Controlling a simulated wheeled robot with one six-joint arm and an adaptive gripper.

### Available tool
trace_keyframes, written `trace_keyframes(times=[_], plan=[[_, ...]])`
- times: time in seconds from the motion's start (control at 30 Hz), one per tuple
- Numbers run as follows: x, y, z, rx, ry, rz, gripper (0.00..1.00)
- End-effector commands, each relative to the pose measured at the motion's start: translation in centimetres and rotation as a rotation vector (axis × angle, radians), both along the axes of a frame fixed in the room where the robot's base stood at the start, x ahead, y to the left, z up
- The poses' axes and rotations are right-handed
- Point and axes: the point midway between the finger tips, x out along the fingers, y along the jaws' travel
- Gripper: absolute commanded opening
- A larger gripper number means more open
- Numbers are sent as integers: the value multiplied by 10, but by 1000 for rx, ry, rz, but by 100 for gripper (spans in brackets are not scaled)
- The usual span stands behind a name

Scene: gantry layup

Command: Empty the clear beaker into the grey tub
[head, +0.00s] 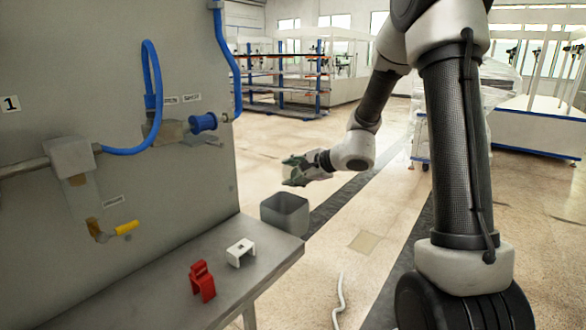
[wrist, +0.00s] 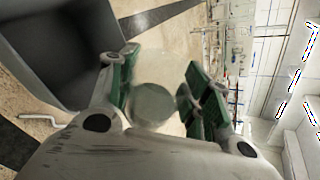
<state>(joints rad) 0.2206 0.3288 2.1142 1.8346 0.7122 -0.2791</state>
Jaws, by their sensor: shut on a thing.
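My gripper (head: 294,168) is shut on the clear beaker. It holds the beaker in the air above the back of the grey tub (head: 292,220), apart from it. In the wrist view the clear beaker (wrist: 154,98) sits between the green-padded fingers of my gripper (wrist: 157,84). It is see-through and hard to make out in the head view. I cannot tell its exact tilt or whether anything is in it. The grey tub stands open at the bench corner; its dark walls also show at upper left in the wrist view (wrist: 75,50). The tub's floor is hidden in the head view.
A grey metal bench (head: 150,285) carries a red clip-like block (head: 202,282) and a white bracket (head: 240,252). A grey panel (head: 110,130) with blue hoses and a yellow-handled valve (head: 127,227) rises behind at left. Open floor lies right of the bench.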

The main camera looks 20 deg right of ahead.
Motion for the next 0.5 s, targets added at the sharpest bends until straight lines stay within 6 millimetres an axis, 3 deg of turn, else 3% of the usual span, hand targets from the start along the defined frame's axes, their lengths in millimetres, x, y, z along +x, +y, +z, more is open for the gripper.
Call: trace_keyframes(times=[0.5], plan=[[-8,10,-10,-411,-299,1,23]])
